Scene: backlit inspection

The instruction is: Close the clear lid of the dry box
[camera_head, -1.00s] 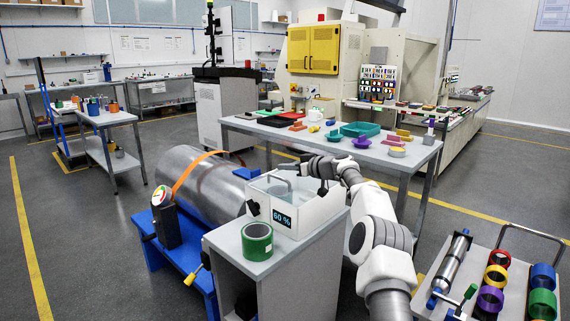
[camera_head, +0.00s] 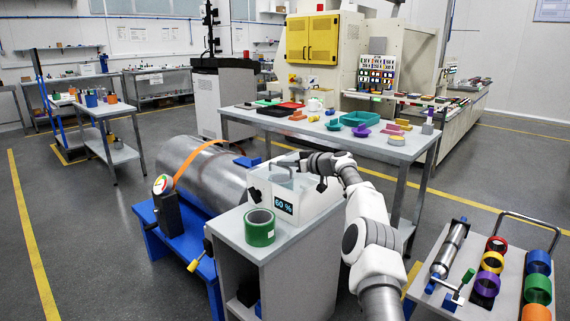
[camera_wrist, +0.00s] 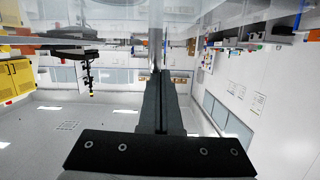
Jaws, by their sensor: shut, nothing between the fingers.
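The dry box (camera_head: 307,210) is a white open-topped box with a "60 %" display on its front and a black latch at its left. It stands on a grey cabinet. Its clear lid is hard to make out in the head view; a see-through panel (camera_wrist: 215,22) crosses the top of the wrist view, near my fingertips. My gripper (camera_head: 279,163) is over the box's back part, reaching in from the right with its fingers pointing left. In the wrist view my gripper (camera_wrist: 156,72) shows its dark fingers together, with nothing held. Whether they touch the lid I cannot tell.
A green tape roll (camera_head: 260,228) stands on the cabinet top (camera_head: 232,224), left of the box. A large metal cylinder (camera_head: 205,168) lies behind on a blue stand. A workbench (camera_head: 345,133) with trays and parts is behind. A cart (camera_head: 450,290) with coloured rolls stands at right.

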